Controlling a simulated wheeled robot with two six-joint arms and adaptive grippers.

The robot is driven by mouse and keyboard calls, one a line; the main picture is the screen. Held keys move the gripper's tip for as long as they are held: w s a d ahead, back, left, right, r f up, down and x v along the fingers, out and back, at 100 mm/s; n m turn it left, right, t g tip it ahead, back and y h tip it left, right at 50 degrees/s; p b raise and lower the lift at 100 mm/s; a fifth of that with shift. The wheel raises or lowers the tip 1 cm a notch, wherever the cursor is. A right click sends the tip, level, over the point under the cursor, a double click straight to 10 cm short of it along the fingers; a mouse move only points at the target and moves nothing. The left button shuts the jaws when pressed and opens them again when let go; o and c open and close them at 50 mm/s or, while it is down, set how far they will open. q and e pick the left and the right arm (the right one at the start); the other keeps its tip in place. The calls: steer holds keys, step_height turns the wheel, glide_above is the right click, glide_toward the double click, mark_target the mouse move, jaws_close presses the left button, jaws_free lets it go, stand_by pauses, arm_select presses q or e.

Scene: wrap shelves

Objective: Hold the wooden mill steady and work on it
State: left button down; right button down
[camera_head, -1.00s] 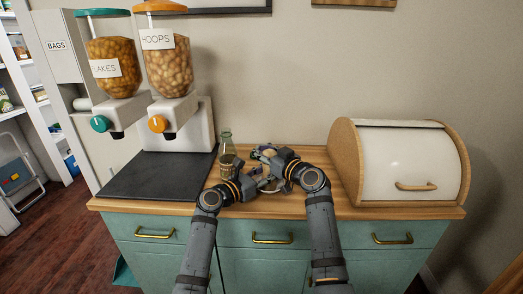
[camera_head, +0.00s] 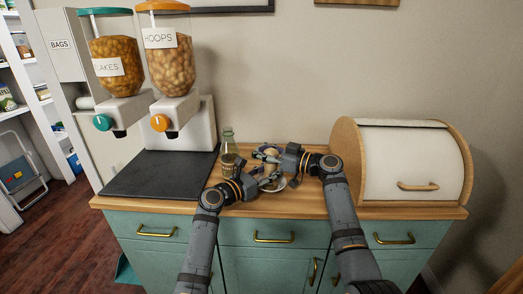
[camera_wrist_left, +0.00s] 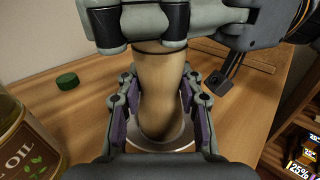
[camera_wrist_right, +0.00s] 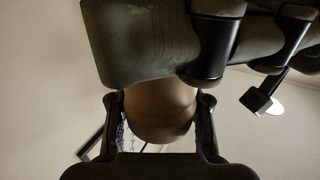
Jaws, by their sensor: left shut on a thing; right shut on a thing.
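The wooden mill (camera_wrist_left: 158,95) stands upright on the counter in the left wrist view, over a pale round dish (camera_wrist_left: 184,134). My left gripper (camera_wrist_left: 160,117) is shut around its lower body. In the head view the mill is mostly hidden between my grippers. My left gripper (camera_head: 270,181) is the lower one there. My right gripper (camera_head: 268,156) is just above it and is shut on the mill's upper part. The right wrist view shows the mill's rounded brown top (camera_wrist_right: 160,112) between the fingers of my right gripper (camera_wrist_right: 160,118).
A glass oil bottle (camera_head: 229,160) stands close left of my grippers, uncapped. A green cap (camera_wrist_left: 67,81) lies on the counter. Two cereal dispensers (camera_head: 165,65) stand over a dark mat (camera_head: 165,175) at left. A bread box (camera_head: 410,160) stands at right.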

steer(key=shift+s+f+n+g+y, duration=0.1)
steer(key=shift+s+n+g+y, duration=0.2)
steer(key=shift+n+g, duration=0.55)
steer(key=shift+s+f+n+g+y, duration=0.1)
steer(key=shift+n+g+y, duration=0.4)
steer(key=shift+g, duration=0.65)
steer(key=c, duration=1)
jaws_free()
steer(key=shift+c, duration=0.2)
steer(key=shift+a+r, duration=0.1)
steer(key=shift+r, duration=0.1)
step_height(320, 180, up, 10)
